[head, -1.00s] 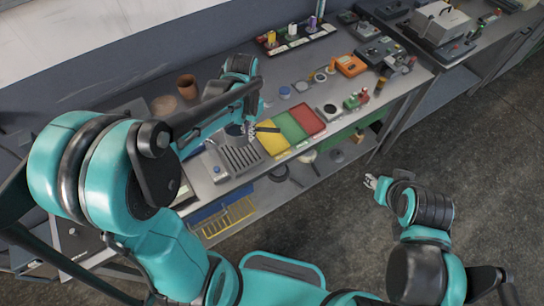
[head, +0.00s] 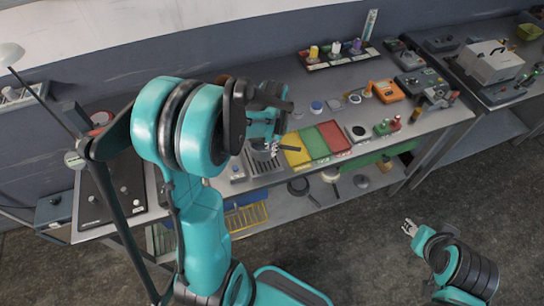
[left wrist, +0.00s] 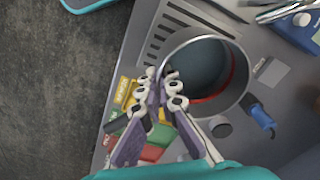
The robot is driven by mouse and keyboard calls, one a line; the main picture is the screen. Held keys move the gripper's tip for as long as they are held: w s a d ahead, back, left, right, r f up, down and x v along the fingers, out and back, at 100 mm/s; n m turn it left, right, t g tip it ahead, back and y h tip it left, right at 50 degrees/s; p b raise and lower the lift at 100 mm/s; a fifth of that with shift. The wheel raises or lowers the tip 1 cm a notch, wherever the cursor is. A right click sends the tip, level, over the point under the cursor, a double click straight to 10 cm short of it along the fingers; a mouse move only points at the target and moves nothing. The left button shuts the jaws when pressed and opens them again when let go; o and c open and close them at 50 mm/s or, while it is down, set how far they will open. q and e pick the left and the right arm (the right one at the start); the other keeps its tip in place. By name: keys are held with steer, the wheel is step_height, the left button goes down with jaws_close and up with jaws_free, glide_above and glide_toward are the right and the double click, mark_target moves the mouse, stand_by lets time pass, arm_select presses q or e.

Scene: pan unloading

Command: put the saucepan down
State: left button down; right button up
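The saucepan (left wrist: 208,62) shows from above in the left wrist view, round, with a dark inside and a metal rim. In the head view my left arm hides most of it; its dark handle (head: 293,150) points right over the yellow tray (head: 296,158). My left gripper (left wrist: 163,87) is at the pan's near side with its fingers close together on the handle; it also shows in the head view (head: 269,147). The pan is over the bench by the slotted grate (left wrist: 175,25); I cannot tell whether its base touches. My right gripper (head: 408,227) is empty, fingers apart, over the floor.
Green (head: 314,143) and red (head: 334,136) trays lie right of the yellow one. More pans (head: 331,175) sit on the lower shelf. A blue-handled object (left wrist: 262,117) lies close to the saucepan.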

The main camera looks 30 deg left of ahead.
arm_select(q)
steer(key=shift+w+a+f, duration=0.1)
steer(key=shift+a+f, duration=0.05)
steer(key=shift+f, duration=0.05)
step_height(320, 180, down, 3)
steer(key=shift+f+b, duration=0.15)
steer(key=shift+b, duration=0.4)
steer(key=shift+f, duration=0.25)
steer(key=shift+f, duration=0.2)
steer(key=c, duration=1.7)
jaws_free()
steer(key=shift+r, duration=0.1)
